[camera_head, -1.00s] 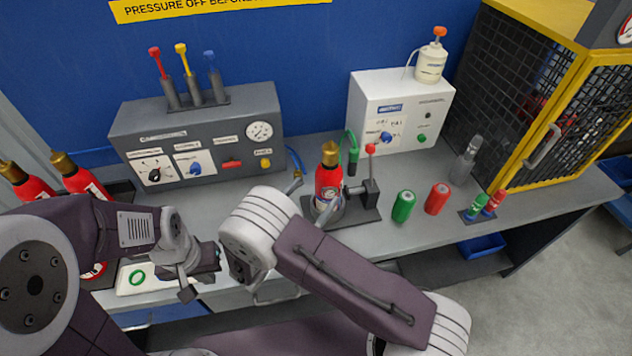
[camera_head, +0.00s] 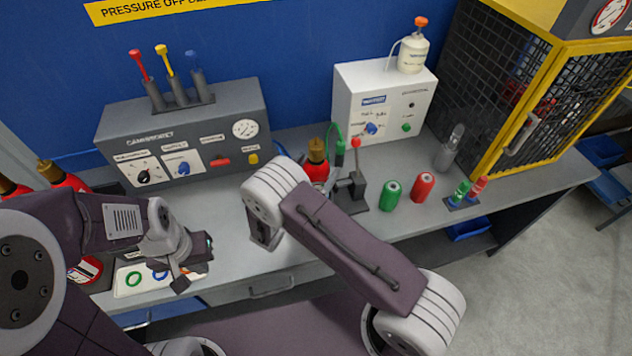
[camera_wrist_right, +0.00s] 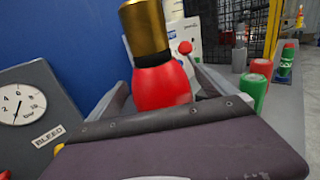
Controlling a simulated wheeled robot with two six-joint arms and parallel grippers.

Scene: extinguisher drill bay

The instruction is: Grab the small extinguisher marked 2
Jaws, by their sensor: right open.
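A small red extinguisher with a brass top (camera_head: 317,166) stands at the back middle of the bench, partly hidden by my right arm. In the right wrist view its red body (camera_wrist_right: 163,88) and brass neck are close, and no number shows on it. My right gripper (camera_wrist_right: 160,78) is open, with a finger to each side of the red body; contact cannot be told. In the head view my right arm hides its fingers. My left gripper (camera_head: 198,256) hangs over the left front of the bench; its jaws are unclear.
More red extinguishers (camera_head: 62,178) stand at far left, partly behind my left arm. A grey gauge panel (camera_head: 190,140) and a white box (camera_head: 385,100) back the bench. A lever stand (camera_head: 352,188), a green can (camera_head: 391,195) and a red can (camera_head: 423,187) stand to the right.

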